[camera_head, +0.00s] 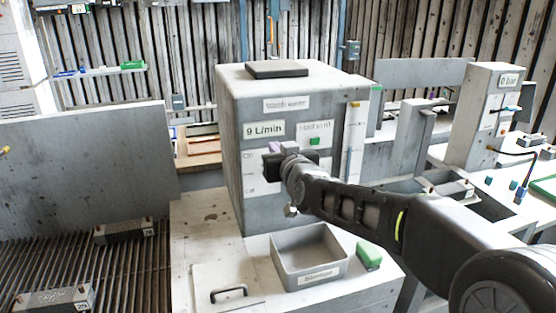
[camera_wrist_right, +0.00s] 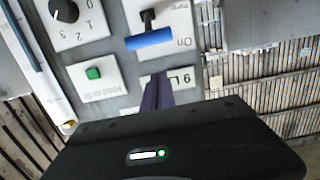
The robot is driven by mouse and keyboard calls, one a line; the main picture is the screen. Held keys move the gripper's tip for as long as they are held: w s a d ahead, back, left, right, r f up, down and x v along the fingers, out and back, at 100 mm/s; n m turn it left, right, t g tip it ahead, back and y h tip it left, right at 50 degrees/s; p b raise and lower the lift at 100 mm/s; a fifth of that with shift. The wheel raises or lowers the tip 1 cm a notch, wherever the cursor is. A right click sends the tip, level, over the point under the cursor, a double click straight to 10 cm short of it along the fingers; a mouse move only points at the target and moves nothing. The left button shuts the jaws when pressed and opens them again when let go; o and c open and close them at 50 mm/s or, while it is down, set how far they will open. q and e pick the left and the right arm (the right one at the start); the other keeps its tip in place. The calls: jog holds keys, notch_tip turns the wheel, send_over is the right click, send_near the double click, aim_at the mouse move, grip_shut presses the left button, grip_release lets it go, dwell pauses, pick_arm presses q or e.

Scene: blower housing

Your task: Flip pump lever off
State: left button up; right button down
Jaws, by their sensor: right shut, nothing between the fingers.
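The pump lever (camera_wrist_right: 150,38) has a blue handle bar and a dark stem on a white plate. In the right wrist view, which shows the panel upside down, the bar is level with the "On" mark. In the head view my right gripper hides the lever, with "On" and "Off" showing at the plate's left edge. My right gripper (camera_head: 272,155) is in front of the grey housing (camera_head: 240,100). Its fingers (camera_wrist_right: 158,90) are shut and empty, pointing toward the panel close to the blue bar; contact cannot be told. My left gripper is out of view.
A green button (camera_wrist_right: 93,73) and a black dial (camera_wrist_right: 64,10) are beside the lever. A "9 L/min" sign (camera_head: 264,130) is above it. Below are an open grey tray (camera_head: 310,282) and a green block (camera_head: 368,255). A slatted grate (camera_head: 120,265) is at left.

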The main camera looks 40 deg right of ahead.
jog(key=f, duration=0.1)
jog(key=s+f, duration=0.1)
jog(key=f, duration=0.1)
jog(key=shift+s+a+f, duration=0.2)
jog(key=shift+a+f, duration=0.05)
jog(key=shift+f, duration=0.05)
notch_tip(320, 180, down, 7)
jog(key=s+t+h+b, duration=0.1)
jog(key=t+b, duration=0.3)
jog(key=b, duration=2.3)
jog(key=shift+s+a+f+t+h, duration=0.15)
jog(key=shift+s+a+t+h, duration=0.2)
jog(key=shift+s, duration=0.2)
